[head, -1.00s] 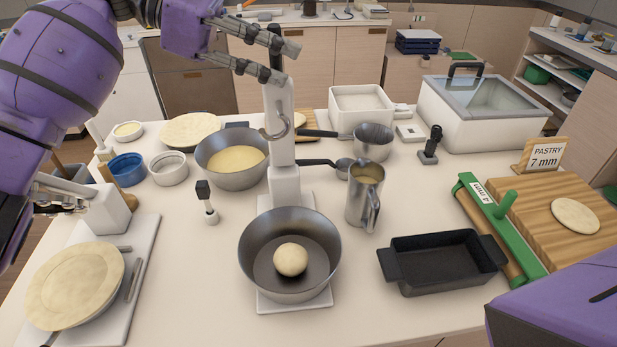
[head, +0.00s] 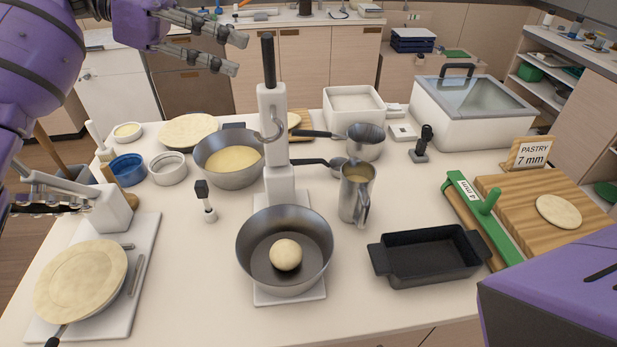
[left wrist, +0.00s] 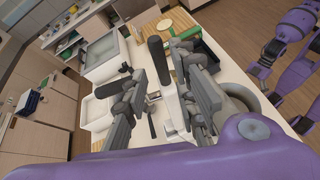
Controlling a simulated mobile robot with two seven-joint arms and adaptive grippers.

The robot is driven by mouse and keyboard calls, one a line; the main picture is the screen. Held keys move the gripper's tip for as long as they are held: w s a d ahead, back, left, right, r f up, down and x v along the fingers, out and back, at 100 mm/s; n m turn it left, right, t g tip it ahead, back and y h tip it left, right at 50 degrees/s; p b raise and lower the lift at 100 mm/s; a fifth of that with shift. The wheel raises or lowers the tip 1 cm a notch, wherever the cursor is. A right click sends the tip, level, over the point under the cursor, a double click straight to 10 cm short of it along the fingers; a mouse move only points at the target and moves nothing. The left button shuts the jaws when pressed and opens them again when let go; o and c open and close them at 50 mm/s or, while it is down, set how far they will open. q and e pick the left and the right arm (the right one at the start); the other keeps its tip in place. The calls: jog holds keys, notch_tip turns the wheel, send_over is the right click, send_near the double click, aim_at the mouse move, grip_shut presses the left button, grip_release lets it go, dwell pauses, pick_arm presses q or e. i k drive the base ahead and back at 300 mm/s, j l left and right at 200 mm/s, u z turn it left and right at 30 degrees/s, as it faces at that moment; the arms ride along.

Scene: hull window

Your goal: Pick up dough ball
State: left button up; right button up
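The dough ball (head: 286,254) is pale and round. It lies in the steel mixing bowl (head: 257,240) of the stand mixer at the front middle of the table. My left gripper (head: 240,54) is open and empty, high up at the top left in the head view, well above and behind the bowl. Its two spread fingers also show in the left wrist view (left wrist: 160,75). In the head view my right arm shows only as a purple link at the lower right; its gripper is out of the picture.
The mixer column (head: 272,125) rises behind the bowl. A steel jug (head: 356,195) and a black baking tin (head: 432,260) stand to the right. Another bowl with yellow contents (head: 222,175) and a plate of flat dough (head: 80,280) are at left. Table between is partly clear.

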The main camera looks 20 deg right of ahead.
aim_at(285, 255)
jog(key=k+j, duration=0.15)
jog(key=k, duration=0.35)
jog(key=k+j, duration=0.1)
jog(key=k, duration=0.4)
